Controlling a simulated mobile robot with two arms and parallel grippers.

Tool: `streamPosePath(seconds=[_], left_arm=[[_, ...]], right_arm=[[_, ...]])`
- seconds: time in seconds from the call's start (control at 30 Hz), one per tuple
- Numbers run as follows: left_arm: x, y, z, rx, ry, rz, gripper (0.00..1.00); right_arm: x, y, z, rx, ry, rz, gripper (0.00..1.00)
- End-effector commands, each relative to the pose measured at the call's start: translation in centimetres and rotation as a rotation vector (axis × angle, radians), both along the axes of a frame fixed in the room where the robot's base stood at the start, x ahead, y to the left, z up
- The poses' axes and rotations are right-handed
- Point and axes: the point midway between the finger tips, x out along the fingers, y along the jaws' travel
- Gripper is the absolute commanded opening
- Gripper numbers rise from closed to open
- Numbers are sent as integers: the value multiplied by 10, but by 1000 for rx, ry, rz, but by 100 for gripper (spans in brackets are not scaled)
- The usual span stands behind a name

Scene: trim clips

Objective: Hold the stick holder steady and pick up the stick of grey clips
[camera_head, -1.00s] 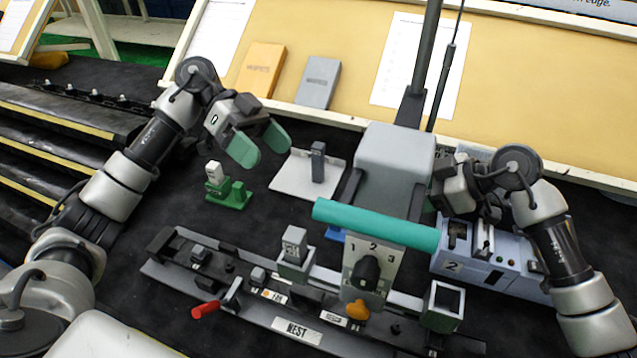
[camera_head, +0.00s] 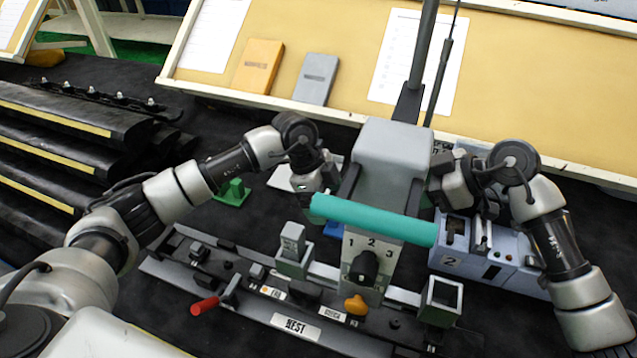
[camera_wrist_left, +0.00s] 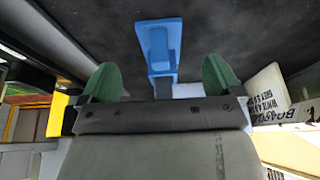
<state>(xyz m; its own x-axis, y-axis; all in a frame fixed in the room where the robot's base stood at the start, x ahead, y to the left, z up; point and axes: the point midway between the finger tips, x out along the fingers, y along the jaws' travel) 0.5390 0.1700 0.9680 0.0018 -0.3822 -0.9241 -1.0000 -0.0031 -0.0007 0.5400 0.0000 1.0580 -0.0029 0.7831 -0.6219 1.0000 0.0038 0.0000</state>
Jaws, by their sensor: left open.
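My left gripper (camera_head: 318,185) is open near the centre, partly hidden behind the teal bar. In the left wrist view its two green fingertips (camera_wrist_left: 162,82) are apart. A short dark grey upright piece (camera_wrist_left: 162,89), probably the grey clip stick, shows between them, in line with a blue holder (camera_wrist_left: 160,42). I cannot tell whether it stands in that holder. In the head view only a bit of the blue holder (camera_head: 333,230) shows. A green holder (camera_head: 233,192) stands to the left, partly behind my left arm. My right gripper (camera_head: 462,190) is by a blue-grey box; its fingertips are unclear.
A grey machine (camera_head: 392,165) with a teal bar (camera_head: 375,219) and numbered dial stands close right of my left gripper. A fixture rail (camera_head: 215,291) with a red handle lies in front. The blue-grey box (camera_head: 450,263) is at right. Black trim strips lie at far left.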

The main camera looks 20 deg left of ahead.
Motion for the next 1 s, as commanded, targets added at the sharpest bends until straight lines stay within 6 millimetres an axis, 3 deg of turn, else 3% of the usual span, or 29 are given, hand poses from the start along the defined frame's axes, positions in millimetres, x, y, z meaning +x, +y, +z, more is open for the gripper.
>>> streamPosePath(seconds=[0.1, 0.3, 0.73, 0.77, 1.0], left_arm=[[-1, -9, -22, -1, 4, -2, 94], [0, -19, -46, -1, 4, 1, 94], [0, -23, -56, -1, 0, 0, 94], [0, -23, -56, -1, 0, 0, 92], [0, -23, -56, -1, 0, 1, 55]], right_arm=[[0, 0, 0, 0, 0, 0, 43], [0, 0, 0, 0, 0, 0, 43], [0, 0, 0, 0, 0, 0, 43], [0, 0, 0, 0, 0, 0, 43], [0, 0, 0, 0, 0, 0, 43]])
